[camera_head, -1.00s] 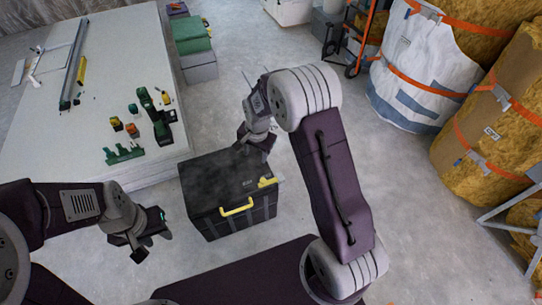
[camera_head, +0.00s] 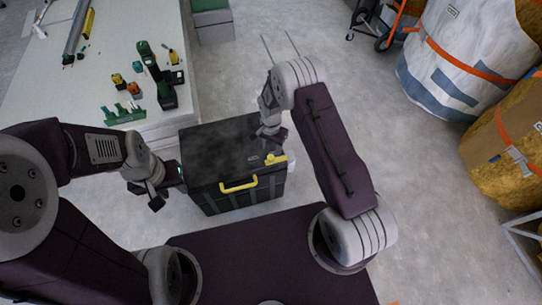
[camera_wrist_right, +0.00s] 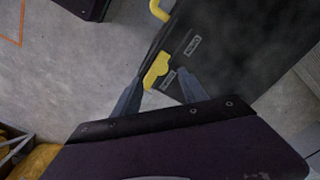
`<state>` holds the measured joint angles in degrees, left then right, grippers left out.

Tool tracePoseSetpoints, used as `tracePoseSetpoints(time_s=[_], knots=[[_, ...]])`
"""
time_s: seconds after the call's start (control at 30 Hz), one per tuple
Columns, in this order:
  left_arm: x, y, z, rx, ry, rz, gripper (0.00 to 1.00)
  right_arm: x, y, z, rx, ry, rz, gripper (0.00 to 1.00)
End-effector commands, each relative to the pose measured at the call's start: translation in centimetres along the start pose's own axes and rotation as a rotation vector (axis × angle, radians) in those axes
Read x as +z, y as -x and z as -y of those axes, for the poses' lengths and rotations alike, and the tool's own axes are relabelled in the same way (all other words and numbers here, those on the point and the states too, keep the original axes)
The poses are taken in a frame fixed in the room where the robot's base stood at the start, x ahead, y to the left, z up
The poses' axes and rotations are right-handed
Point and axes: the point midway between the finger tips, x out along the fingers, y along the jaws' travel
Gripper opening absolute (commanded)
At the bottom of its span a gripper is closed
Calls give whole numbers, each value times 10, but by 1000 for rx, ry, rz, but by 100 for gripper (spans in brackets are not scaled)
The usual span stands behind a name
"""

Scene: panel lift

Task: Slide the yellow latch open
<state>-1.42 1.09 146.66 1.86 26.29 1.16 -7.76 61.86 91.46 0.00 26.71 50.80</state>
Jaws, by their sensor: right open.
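The black toolbox (camera_head: 215,150) stands on the floor with a yellow handle (camera_head: 238,186) on its front. The yellow latch (camera_head: 276,159) is at the box's front right corner; it also shows in the right wrist view (camera_wrist_right: 157,70). My right gripper (camera_head: 272,140) is above that corner, close to the latch. In the right wrist view its fingers (camera_wrist_right: 159,84) are apart, with the latch between them in the picture; I cannot tell whether they touch it. My left gripper (camera_head: 166,190) is beside the box's left side, its fingers apart and empty.
A white table (camera_head: 75,75) at the back left holds a drill (camera_head: 148,60) and other tools. A green and grey case (camera_head: 213,22) stands behind the box. Large wrapped bales (camera_head: 465,60) stand at the right. The floor between box and bales is clear.

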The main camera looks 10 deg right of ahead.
Motion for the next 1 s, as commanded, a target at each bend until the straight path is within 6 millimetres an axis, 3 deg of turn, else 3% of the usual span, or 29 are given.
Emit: tracePoseSetpoints(time_s=[0.03,0.23,0.6,0.63,0.8,1.0], knots=[[1,-8,0,0,0,0,36,1,-16,-1,3,0,2,50],[2,-18,0,0,0,0,36,0,-50,0,1,0,1,50],[2,-19,0,0,0,0,36,0,-60,0,-1,0,0,50],[2,-19,0,0,0,0,36,0,-60,0,-1,0,0,47],[2,-19,0,0,0,0,36,0,-60,0,-1,0,0,0],[2,-19,0,0,0,0,36,0,-60,0,-1,0,0,0]])
